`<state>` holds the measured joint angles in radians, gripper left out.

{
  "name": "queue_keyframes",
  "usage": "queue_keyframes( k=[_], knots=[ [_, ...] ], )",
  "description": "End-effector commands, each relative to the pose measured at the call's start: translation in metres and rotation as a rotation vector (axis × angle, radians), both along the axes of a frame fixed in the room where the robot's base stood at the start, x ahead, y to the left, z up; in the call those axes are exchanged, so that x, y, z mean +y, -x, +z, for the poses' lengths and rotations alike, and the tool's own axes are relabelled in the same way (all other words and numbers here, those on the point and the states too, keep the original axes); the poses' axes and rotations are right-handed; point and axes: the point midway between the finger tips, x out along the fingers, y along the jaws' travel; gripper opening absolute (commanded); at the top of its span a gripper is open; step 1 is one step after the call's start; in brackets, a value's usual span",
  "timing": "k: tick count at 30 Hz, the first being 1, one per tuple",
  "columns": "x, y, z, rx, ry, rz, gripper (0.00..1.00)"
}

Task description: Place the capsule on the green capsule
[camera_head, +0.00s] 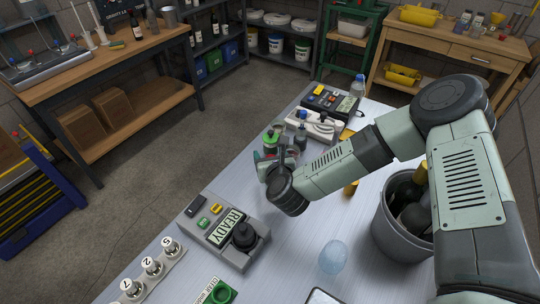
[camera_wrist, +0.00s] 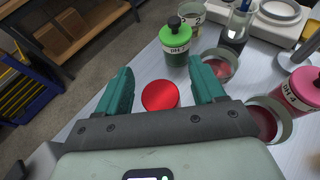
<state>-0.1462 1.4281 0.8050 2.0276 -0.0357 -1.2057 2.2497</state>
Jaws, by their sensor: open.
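A round red piece (camera_wrist: 160,95), seen from above and apparently the capsule, lies between my gripper's fingers in the wrist view. My gripper (camera_wrist: 163,88) has two teal fingers spread wide, one on each side of the red piece, with gaps between. In the head view my gripper (camera_head: 262,159) is low over the far-left part of the table, and its own wrist hides most of what is below it. I cannot pick out a green capsule for certain.
A green bottle with a black cap (camera_wrist: 175,40) stands just beyond the fingers. A pink bottle (camera_wrist: 301,90) and glass vessels with red contents (camera_wrist: 266,122) are to the right. A READY control box (camera_head: 229,236), a blue translucent cup (camera_head: 332,257) and a grey bucket (camera_head: 385,238) share the table.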

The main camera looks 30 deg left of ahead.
Motion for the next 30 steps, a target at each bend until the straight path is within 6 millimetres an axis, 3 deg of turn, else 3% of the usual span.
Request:
queue_keyframes(
  k=[7, 21, 30],
  knots=[
    [-0.008, 0.009, 0.007, 0.003, 0.000, 0.001, 0.68],
    [-0.069, 0.069, 0.043, 0.002, 0.000, 0.001, 0.68],
    [-0.079, 0.079, 0.049, 0.000, 0.000, 0.000, 0.68]
  ],
)
